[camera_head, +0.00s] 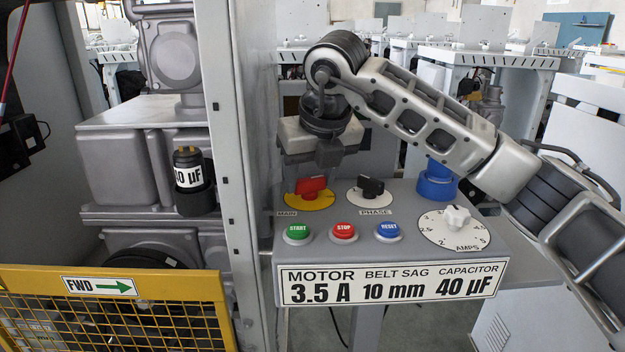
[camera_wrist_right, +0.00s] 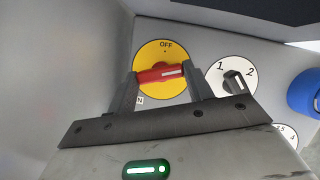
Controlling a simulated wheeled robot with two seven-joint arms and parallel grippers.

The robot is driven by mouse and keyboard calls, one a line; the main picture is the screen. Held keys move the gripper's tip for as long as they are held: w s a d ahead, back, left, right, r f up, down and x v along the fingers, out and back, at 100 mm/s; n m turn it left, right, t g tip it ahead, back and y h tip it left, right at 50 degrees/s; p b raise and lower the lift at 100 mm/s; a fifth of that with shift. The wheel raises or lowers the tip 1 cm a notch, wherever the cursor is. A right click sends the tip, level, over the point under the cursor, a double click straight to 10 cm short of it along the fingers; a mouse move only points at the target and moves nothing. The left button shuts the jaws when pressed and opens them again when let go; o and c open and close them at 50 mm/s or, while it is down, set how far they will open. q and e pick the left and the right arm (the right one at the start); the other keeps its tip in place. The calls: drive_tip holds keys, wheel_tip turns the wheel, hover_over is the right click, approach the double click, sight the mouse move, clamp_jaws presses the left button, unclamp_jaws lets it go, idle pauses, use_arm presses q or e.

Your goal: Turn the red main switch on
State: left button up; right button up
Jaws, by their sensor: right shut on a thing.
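The red main switch (camera_head: 312,187) sits on a round yellow plate (camera_head: 318,203) above the label MAIN, on the grey control box. In the right wrist view the red handle (camera_wrist_right: 158,73) lies crosswise, its white mark toward the right, with OFF at the plate's top edge. My right gripper (camera_head: 314,172) reaches down over the switch. In the wrist view its fingers (camera_wrist_right: 160,82) stand at either end of the red handle, shut on it. My left gripper is not in view.
The black PHASE switch (camera_head: 371,188) is close on the right. START (camera_head: 297,233), STOP (camera_head: 343,232) and RESET (camera_head: 388,230) buttons line the front, with the AMPS dial (camera_head: 455,220) and a blue cylinder (camera_head: 437,180) at right. A grey post (camera_head: 240,150) stands close on the left.

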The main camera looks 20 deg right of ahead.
use_arm(q)
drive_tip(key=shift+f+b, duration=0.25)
drive_tip(key=shift+b, duration=0.35)
use_arm(e)
drive_tip(key=shift+a+m+h, duration=0.15)
drive_tip(key=shift+m+h, duration=0.65)
drive_tip(key=shift+m, duration=1.4)
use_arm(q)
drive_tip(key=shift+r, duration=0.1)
use_arm(e)
drive_tip(key=o, duration=1)
drive_tip(key=shift+r, duration=0.1)
use_arm(q)
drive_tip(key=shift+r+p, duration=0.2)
drive_tip(key=shift+p, duration=0.45)
use_arm(e)
drive_tip(key=shift+v, duration=7.95)
drive_tip(key=shift+w, duration=0.2)
